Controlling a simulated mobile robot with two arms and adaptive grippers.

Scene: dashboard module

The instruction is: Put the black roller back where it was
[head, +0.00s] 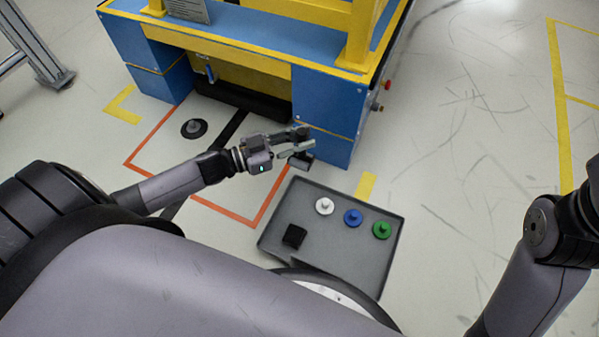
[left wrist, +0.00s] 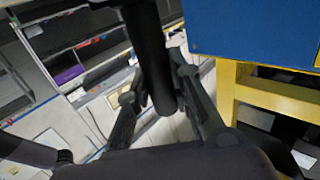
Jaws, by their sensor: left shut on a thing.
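My left gripper (head: 298,146) is in front of the blue and yellow station, near its right blue block and above the floor between the station and the grey tray. In the left wrist view, its two fingers (left wrist: 160,100) are shut on the black roller (left wrist: 152,50), a smooth dark cylinder running up between them. In the head view the roller is hard to tell from the dark fingers. My right arm shows at the right edge, but its gripper is out of the picture.
The grey tray (head: 345,262) holds white, blue and green knobs and a black square piece (head: 294,236). A black disc (head: 194,128) lies on the floor. Floor at right is clear.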

